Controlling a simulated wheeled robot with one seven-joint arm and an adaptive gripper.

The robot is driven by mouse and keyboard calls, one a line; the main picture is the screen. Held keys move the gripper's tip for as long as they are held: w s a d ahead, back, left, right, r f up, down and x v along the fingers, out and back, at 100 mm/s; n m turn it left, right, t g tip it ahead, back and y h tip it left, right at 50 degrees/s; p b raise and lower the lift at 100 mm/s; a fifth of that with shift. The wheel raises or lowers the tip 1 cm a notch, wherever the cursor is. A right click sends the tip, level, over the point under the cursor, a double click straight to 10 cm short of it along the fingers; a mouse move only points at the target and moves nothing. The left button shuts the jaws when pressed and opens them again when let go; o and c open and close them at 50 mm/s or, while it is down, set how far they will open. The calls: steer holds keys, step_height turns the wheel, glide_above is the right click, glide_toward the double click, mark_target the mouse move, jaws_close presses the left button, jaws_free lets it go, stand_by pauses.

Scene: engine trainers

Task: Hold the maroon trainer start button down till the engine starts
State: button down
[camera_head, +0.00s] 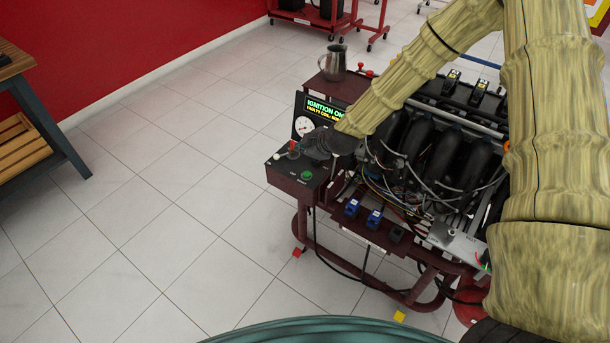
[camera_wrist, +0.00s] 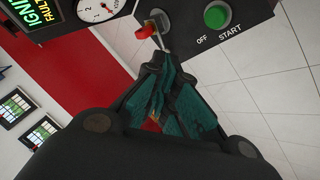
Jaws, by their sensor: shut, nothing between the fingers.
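The maroon trainer (camera_head: 310,232) stands on the tiled floor with its engine on top. The green start button (camera_head: 306,175) is on top of its dark control box, and it also shows in the wrist view (camera_wrist: 217,15) beside the START label. A red-tipped switch (camera_wrist: 147,31) is to the left of the button in the wrist view. My gripper (camera_wrist: 162,60) is shut and empty. Its fingertips are close to the switch and apart from the button; whether they touch the switch cannot be told. In the head view my gripper (camera_head: 308,148) is above the box, behind the button.
The screen (camera_head: 323,112) reads IGNITION ON, with a fault code line below. A gauge (camera_head: 303,126) is beside it. A metal jug (camera_head: 334,62) stands on the trainer's back shelf. Wires and hoses (camera_head: 405,175) lie right of the box.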

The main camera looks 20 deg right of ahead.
mark_target(304, 175)
steer(key=shift+f+b, duration=2.25)
steer(key=shift+f, duration=1.6)
steer(key=shift+f, duration=0.15)
steer(key=shift+f, duration=0.3)
steer(key=shift+f+b, duration=0.5)
steer(key=shift+b, duration=0.05)
steer(key=shift+r, duration=0.1)
stand_by(1.4)
steer(key=shift+r+p, duration=0.6)
steer(key=shift+r, duration=0.25)
steer(key=shift+r+p, duration=1.65)
steer(key=shift+r, duration=0.85)
